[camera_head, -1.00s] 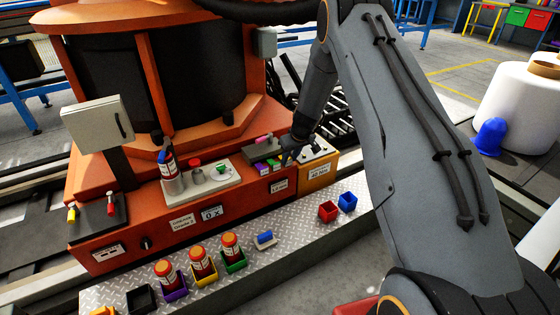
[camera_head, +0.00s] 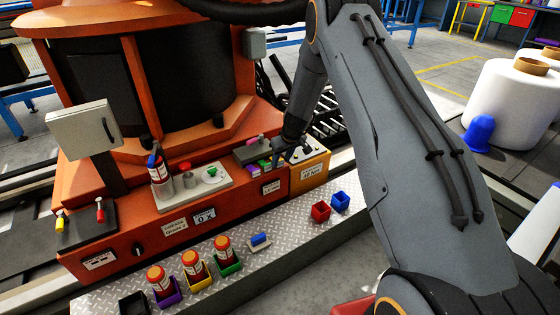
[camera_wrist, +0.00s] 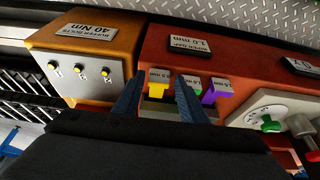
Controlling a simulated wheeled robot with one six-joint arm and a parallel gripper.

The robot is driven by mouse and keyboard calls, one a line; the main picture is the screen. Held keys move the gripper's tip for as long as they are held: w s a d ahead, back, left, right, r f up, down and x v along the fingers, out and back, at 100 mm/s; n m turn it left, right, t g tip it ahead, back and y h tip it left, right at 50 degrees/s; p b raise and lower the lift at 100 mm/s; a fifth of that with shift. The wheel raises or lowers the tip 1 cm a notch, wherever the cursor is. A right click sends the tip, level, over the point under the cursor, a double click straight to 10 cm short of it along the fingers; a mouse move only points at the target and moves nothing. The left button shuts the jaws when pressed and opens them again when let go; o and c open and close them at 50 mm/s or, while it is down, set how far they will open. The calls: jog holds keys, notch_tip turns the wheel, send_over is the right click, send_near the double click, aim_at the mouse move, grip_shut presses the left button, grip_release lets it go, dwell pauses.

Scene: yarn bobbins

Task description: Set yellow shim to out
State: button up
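The yellow shim (camera_wrist: 158,86) sits in the red machine's shim holder, in the wrist view. It has a grey labelled tab above a yellow body. My gripper (camera_wrist: 159,80) is open, with one dark finger on each side of the yellow shim in the picture. I cannot tell whether the fingers touch it or how far off they are. A green shim (camera_wrist: 196,83) and a purple shim (camera_wrist: 209,95) stand to its right, the green one partly behind the right finger. In the head view my gripper (camera_head: 290,148) is beside the shims, and I cannot make out the yellow one.
An orange box with several yellow-tipped bolts (camera_wrist: 80,68) is close on the left in the wrist view. A dial panel (camera_wrist: 265,120) is on the right. In the head view, bottles in coloured holders and small red and blue bins (camera_head: 320,211) stand on the metal ledge (camera_head: 290,240).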

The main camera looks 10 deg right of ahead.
jog(key=shift+s+r, duration=0.1)
jog(key=shift+r, duration=0.4)
jog(key=v, duration=0.6)
jog(key=shift+s+r+p, duration=0.3)
jog(key=shift+p, duration=0.05)
jog(key=shift+d, duration=0.1)
jog(key=s+a+r, duration=0.7)
jog(key=r, duration=0.2)
jog(key=s+a+r+g, duration=0.15)
jog(key=s+r, duration=0.25)
jog(key=s, duration=0.4)
jog(key=s+a+r+g, duration=0.1)
jog(key=s+a+r, duration=0.2)
jog(key=s+r, duration=0.35)
jog(key=s+a+r+g, duration=0.1)
jog(key=s+a+r, duration=0.15)
jog(key=s, duration=0.75)
jog(key=s+d+r+m, duration=0.1)
jog(key=s+d+r, duration=0.1)
jog(key=s, duration=1.2)
jog(key=d+r+m+h+p, duration=0.1)
jog(key=d+r+p, duration=0.6)
jog(key=p, duration=0.8)
jog(key=shift+d+r+m+g, duration=0.35)
jog(key=shift+d+m, duration=0.45)
jog(key=shift+m, duration=0.1)
